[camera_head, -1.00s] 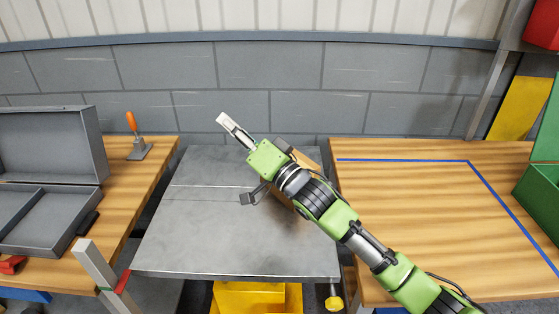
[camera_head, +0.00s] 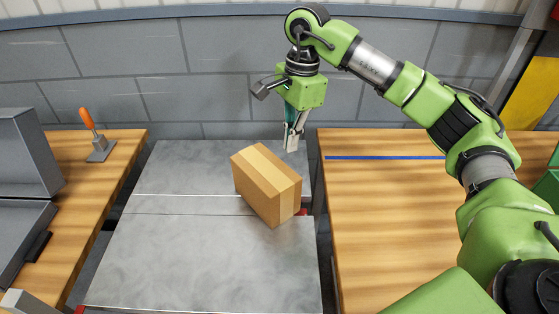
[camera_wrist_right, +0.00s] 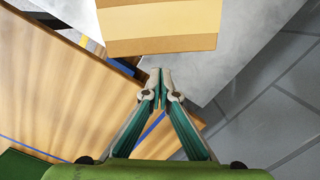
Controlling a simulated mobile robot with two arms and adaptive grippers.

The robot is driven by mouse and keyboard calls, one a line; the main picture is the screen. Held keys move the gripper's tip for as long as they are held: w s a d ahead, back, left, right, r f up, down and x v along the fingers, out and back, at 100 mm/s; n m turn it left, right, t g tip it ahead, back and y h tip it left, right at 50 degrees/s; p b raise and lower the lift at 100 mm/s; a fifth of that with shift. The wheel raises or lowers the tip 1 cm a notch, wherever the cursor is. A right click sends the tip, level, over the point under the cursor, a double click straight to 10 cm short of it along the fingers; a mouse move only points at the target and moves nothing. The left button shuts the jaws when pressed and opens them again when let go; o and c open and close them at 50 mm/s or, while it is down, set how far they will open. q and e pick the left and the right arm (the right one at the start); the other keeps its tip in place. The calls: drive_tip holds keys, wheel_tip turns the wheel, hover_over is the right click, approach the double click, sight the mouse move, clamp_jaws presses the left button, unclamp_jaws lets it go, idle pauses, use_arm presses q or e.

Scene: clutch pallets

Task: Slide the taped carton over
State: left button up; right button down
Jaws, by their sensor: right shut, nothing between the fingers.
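The taped carton (camera_head: 267,184) is a brown box with a paler tape band. It sits turned at an angle on the grey metal table (camera_head: 150,246), towards its right side. My right gripper (camera_head: 291,146) points down, shut and empty, just behind the carton and to its right in the head view. In the right wrist view the closed fingertips (camera_wrist_right: 160,72) are just short of the carton (camera_wrist_right: 160,22), with a small gap in the picture; I cannot tell whether they touch. My left gripper is not in view.
A wooden bench (camera_head: 400,220) with a blue tape line (camera_head: 385,157) stands to the right, across a narrow gap. A grey block wall closes off the back.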

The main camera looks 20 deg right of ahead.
sight(287, 172)
drive_tip(key=shift+n+h, duration=0.3)
drive_tip(key=shift+h, duration=0.3)
drive_tip(key=d+f, duration=0.1)
drive_tip(key=f, duration=0.2)
drive_tip(key=d+f+p, duration=0.1)
drive_tip(key=f, duration=0.4)
drive_tip(key=shift+d+f+p, duration=0.35)
drive_tip(key=shift+d+p, duration=0.05)
drive_tip(key=a, duration=0.1)
drive_tip(key=a+p, duration=0.1)
drive_tip(key=a, duration=0.1)
drive_tip(key=shift+s+f, duration=0.1)
drive_tip(key=shift+f, duration=0.1)
drive_tip(key=shift+s+a+p, duration=0.1)
drive_tip(key=shift+a+p, duration=0.25)
drive_tip(key=shift+a, duration=0.2)
drive_tip(key=shift+f, duration=0.15)
